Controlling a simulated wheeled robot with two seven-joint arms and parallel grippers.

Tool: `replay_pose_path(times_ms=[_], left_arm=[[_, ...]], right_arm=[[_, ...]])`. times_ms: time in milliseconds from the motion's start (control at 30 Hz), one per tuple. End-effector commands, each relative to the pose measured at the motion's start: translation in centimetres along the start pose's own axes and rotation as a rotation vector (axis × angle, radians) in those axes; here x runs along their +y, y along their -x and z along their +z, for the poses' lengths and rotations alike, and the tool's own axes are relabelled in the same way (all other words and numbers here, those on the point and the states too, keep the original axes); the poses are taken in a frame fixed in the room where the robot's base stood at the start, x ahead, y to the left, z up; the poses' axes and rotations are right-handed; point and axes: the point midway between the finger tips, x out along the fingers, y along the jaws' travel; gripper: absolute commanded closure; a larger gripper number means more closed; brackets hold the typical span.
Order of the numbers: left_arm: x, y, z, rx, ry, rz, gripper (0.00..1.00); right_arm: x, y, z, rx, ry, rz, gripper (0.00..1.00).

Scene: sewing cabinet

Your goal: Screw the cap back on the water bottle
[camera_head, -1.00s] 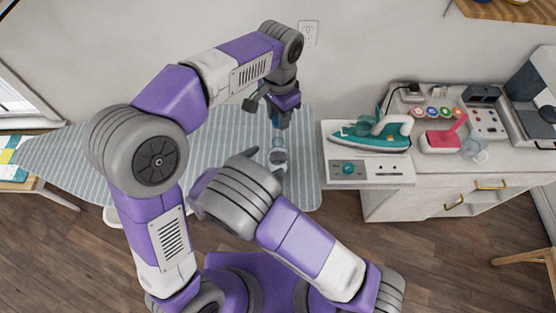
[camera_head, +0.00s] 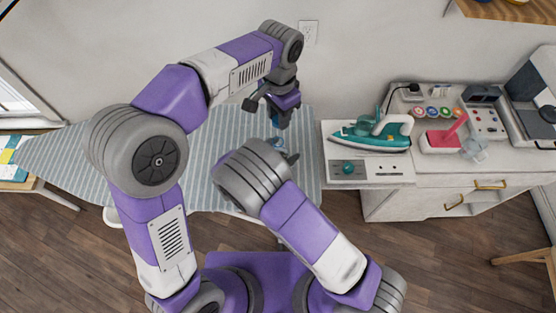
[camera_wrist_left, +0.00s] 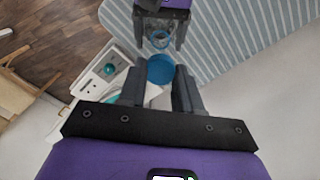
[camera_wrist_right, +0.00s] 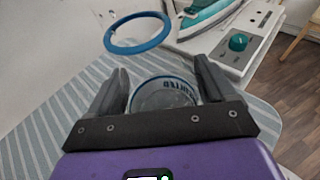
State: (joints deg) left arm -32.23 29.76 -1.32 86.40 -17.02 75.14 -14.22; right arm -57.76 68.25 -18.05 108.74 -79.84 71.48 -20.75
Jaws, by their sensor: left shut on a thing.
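The blue cap (camera_wrist_left: 161,70) is between the fingertips of my left gripper (camera_wrist_left: 158,88), which is shut on it. In the head view this gripper (camera_head: 277,110) is above the striped board, with blue showing below it. The clear water bottle (camera_wrist_right: 163,95) with dark lettering is between the wide-spread fingers of my right gripper (camera_wrist_right: 162,85). A blue ring (camera_wrist_right: 138,33) shows beyond the bottle; I cannot tell how it joins. In the left wrist view the right gripper (camera_wrist_left: 161,30) is beyond the cap. In the head view my right wrist hides most of the bottle.
The striped ironing board (camera_head: 180,150) lies under both grippers. To its right, a teal iron (camera_head: 370,133) rests on a white panel (camera_head: 345,172). A cabinet (camera_head: 445,170) with several small items stands further right. The board's left part is clear.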

Motion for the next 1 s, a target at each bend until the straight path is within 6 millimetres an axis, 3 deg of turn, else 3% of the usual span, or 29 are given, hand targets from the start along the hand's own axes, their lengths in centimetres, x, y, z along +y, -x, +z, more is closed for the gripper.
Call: replay_pose_path(times_ms=[67, 400, 533, 800, 1000], left_arm=[[0.0, 0.0, 0.0, 0.0, 0.0, 0.0, 0.99], [0.0, 0.0, 0.0, 0.0, 0.0, 0.0, 0.99], [0.0, -0.6, 0.1, -0.003, 0.0, 0.001, 0.99], [0.0, -4.4, 0.2, -0.003, -0.001, 0.001, 0.99], [0.0, -5.0, 0.2, 0.001, 0.0, 0.0, 0.99]], right_arm=[[0.0, 0.0, 0.0, 0.0, 0.0, 0.0, 0.3], [0.0, 0.0, 0.0, 0.0, 0.0, 0.0, 0.82], [0.0, 0.0, 0.0, 0.0, 0.0, 0.0, 0.82], [0.0, 0.0, 0.0, -0.001, -0.001, 0.0, 0.82], [0.0, 0.0, 0.1, -0.001, -0.001, 0.0, 0.82]])
